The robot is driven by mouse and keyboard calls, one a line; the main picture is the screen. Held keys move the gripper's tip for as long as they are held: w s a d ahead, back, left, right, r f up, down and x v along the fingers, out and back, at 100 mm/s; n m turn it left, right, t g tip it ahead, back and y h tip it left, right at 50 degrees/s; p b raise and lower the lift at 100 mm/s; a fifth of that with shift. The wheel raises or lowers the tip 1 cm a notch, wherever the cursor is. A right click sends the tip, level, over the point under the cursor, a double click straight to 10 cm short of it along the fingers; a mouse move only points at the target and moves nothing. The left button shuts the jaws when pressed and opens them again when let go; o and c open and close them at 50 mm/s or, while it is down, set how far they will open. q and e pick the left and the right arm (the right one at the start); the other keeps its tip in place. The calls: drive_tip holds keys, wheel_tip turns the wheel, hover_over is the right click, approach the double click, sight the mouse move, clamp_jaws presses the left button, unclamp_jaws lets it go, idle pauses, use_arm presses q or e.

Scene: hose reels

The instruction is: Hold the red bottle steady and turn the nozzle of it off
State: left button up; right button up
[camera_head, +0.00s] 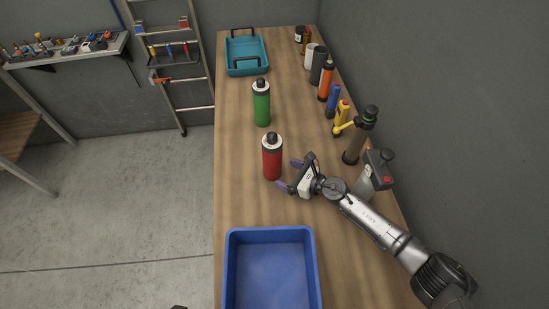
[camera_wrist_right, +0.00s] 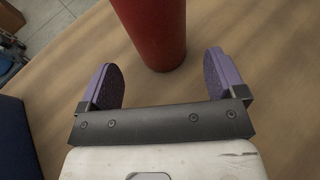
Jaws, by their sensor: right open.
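The red bottle (camera_head: 272,160) stands upright on the wooden bench, with a black and pale nozzle (camera_head: 272,140) on top. My right gripper (camera_head: 289,175) is open just to the right of the bottle, its purple fingers pointing at it. In the right wrist view the lower part of the red bottle (camera_wrist_right: 155,30) stands ahead, between the lines of the two open fingers (camera_wrist_right: 164,75), and neither finger visibly touches it. The nozzle is out of that view.
A green bottle (camera_head: 262,104) stands behind the red one. A blue bin (camera_head: 232,262) is at the front and a teal tray (camera_head: 229,60) at the back. Several bottles and tools, including a grey spray bottle (camera_head: 366,184), line the right wall. Bench left of the red bottle is clear.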

sight(280, 172)
drive_tip(key=shift+b+x, duration=1.3)
drive_tip(key=shift+x, duration=1.5)
drive_tip(key=shift+d, duration=0.1)
drive_tip(key=shift+c, duration=0.2)
